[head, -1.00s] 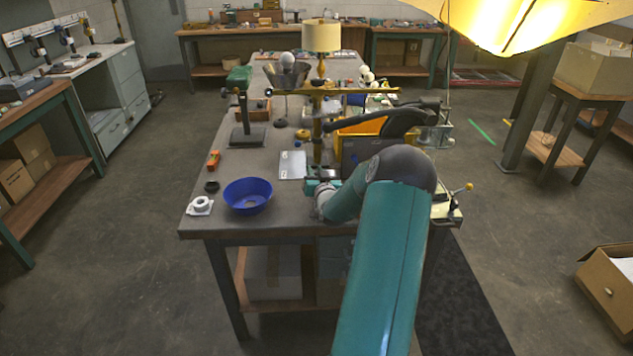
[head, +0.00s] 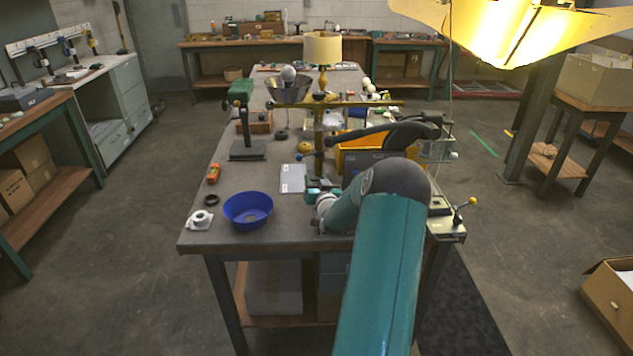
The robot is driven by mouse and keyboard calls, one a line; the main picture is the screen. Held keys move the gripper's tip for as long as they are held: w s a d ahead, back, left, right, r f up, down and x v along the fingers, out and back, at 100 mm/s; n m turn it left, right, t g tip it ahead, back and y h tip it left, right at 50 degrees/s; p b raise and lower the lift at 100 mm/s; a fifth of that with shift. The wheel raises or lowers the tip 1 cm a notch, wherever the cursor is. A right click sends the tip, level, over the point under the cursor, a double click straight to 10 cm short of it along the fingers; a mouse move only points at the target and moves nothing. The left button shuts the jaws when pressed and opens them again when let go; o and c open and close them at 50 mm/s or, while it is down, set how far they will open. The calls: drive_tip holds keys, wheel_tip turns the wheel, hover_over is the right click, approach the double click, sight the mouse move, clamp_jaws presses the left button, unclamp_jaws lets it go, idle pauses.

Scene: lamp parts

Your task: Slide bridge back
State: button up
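What I take to be the bridge is a brass horizontal bar (head: 345,104) on an upright brass post (head: 319,140) standing on the workbench. The bar runs left to right above the middle of the bench. My gripper (head: 318,188) is low over the bench by the foot of the post, right of a pale grey plate (head: 293,178). My wrist and forearm hide much of it. Its fingers are too small and covered to tell whether they are open or touching the post.
A blue bowl (head: 248,210), a white round part (head: 200,219) and an orange item (head: 213,173) lie front left. A black lever (head: 400,131) and yellow bin (head: 365,160) stand right. A cream-shaded lamp (head: 322,50) is behind.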

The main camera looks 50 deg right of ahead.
drive_tip(key=v, duration=1.4)
drive_tip(key=shift+w, duration=0.1)
